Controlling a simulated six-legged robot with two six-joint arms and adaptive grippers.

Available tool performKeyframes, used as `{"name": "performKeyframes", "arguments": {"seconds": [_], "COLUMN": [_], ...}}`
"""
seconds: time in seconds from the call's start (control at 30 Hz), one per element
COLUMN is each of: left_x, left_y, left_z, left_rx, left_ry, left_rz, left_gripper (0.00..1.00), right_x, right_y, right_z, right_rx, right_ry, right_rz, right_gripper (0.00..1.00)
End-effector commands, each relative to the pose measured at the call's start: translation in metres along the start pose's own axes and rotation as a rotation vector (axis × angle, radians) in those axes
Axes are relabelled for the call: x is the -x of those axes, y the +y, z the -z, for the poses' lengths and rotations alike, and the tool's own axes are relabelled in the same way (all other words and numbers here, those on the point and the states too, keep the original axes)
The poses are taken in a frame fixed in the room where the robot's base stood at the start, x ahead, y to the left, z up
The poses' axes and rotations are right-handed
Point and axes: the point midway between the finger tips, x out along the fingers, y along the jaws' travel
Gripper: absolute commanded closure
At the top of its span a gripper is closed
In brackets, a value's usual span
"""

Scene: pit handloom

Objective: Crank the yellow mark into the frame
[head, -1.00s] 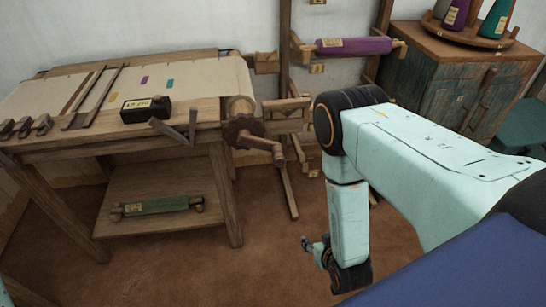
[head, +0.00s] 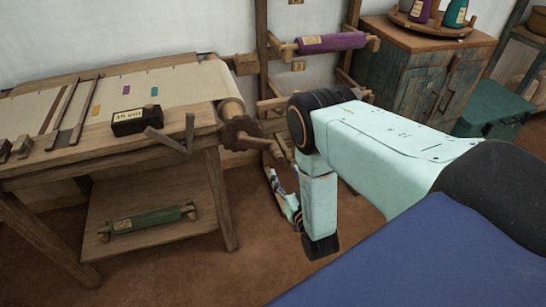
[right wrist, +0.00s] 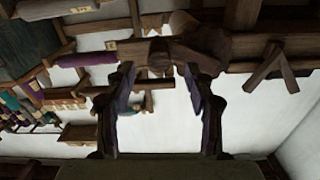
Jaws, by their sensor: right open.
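The crank (head: 262,142) sticks out from a dark toothed wheel (head: 240,133) at the right end of the loom's roller. My right gripper (head: 270,175) is low beside the crank, partly hidden by my arm. In the right wrist view its two fingers (right wrist: 159,78) are open, with a wooden bar, likely the crank handle, showing between them; I cannot tell if they touch it. My left gripper is not in view.
A green roller (head: 146,218) lies on the lower shelf. A purple roller (head: 330,43) hangs on the rack behind. A cabinet (head: 420,75) stands at the back right.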

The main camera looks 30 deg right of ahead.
Motion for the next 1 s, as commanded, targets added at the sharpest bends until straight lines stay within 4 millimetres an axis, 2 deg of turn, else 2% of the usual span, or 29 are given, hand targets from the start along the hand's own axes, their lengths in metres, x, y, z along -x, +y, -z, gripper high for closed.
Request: {"name": "performKeyframes", "arguments": {"seconds": [0.17,0.4,0.6,0.77,1.0], "left_x": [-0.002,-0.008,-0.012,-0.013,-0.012], "left_y": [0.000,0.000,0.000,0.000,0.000], "left_z": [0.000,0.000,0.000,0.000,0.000], "left_rx": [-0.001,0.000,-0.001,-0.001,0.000], "left_ry": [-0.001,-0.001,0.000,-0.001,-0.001], "left_rz": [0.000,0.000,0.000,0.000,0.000], "left_gripper": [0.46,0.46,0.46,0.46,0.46], "right_x": [-0.009,-0.046,-0.070,-0.077,-0.078], "right_y": [0.001,0.002,0.001,-0.001,-0.002], "right_z": [0.006,0.006,0.006,0.006,0.006], "right_rx": [-0.009,-0.008,-0.008,-0.008,-0.008], "right_ry": [0.024,0.023,0.021,0.019,0.018], "right_rz": [0.004,0.002,0.002,0.003,0.003], "right_gripper": [0.46,0.46,0.46,0.46,0.46]}}
